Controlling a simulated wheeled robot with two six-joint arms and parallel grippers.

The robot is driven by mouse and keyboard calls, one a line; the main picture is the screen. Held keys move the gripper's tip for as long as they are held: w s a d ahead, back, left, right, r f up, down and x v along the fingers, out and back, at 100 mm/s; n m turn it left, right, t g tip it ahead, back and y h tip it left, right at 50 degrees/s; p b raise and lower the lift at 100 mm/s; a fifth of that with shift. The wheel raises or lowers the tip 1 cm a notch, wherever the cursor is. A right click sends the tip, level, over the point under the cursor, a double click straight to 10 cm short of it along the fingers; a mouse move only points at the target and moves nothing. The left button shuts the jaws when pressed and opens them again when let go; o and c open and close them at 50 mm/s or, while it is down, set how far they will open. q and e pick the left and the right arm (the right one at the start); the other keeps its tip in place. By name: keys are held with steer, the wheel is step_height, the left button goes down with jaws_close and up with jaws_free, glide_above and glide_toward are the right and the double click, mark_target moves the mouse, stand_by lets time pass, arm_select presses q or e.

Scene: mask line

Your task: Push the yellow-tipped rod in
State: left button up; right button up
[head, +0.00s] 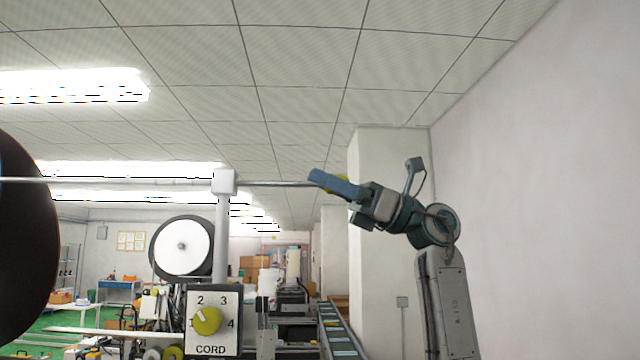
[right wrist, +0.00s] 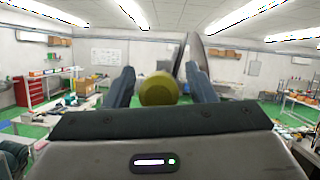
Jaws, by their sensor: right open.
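A thin grey rod (head: 275,184) runs level across the head view, through a white block (head: 225,181) on top of a post. Its yellow tip (head: 342,184) is at the right end, mostly hidden behind my right gripper (head: 322,180). In the right wrist view the round yellow tip (right wrist: 158,89) sits between the two fingers of my right gripper (right wrist: 160,75), with visible gaps on both sides. The right gripper is open. I cannot tell how deep the tip is between the fingers. My left gripper is not in view.
A large dark disc (head: 22,245) is at the left edge, around the rod's line. Below the block is a CORD panel (head: 211,330) with a yellow knob (head: 207,321). A white reel (head: 182,248) stands behind. A pale pillar (head: 385,240) is behind my right arm.

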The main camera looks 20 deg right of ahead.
steer(key=b+v, duration=0.4)
steer(key=v, duration=0.5)
steer(key=shift+d+f+b, duration=0.2)
steer(key=shift+d+b, duration=0.15)
steer(key=shift+b, duration=0.05)
steer(key=shift+a, duration=0.1)
steer(key=shift+s+f, duration=0.1)
